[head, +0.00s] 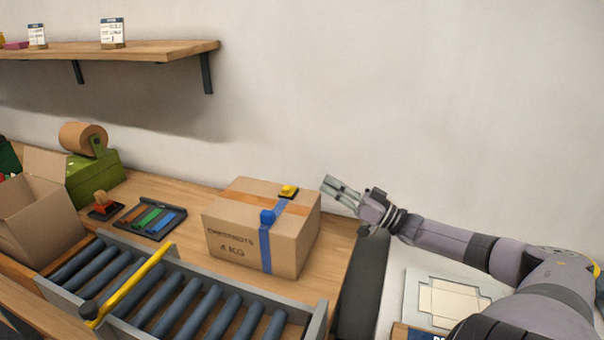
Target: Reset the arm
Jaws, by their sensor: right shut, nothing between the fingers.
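My right arm comes in from the right side of the head view. Its gripper (341,190) is shut and empty, pointing left. In the picture it lies just right of the top of a closed cardboard box (228,229) marked 4 KG. I cannot tell how far apart they are. The box has blue tape over its top and front, with a small yellow item (289,191) and a small blue item (267,216) on it. My left gripper is not in view.
A roller conveyor (190,300) with a yellow bar (131,285) runs along the front. An open carton (40,218), a green tape dispenser (95,178), a stamp (103,204) and a dark tray (149,219) stand left. A wall shelf (150,50) hangs above. A flat panel (445,303) lies lower right.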

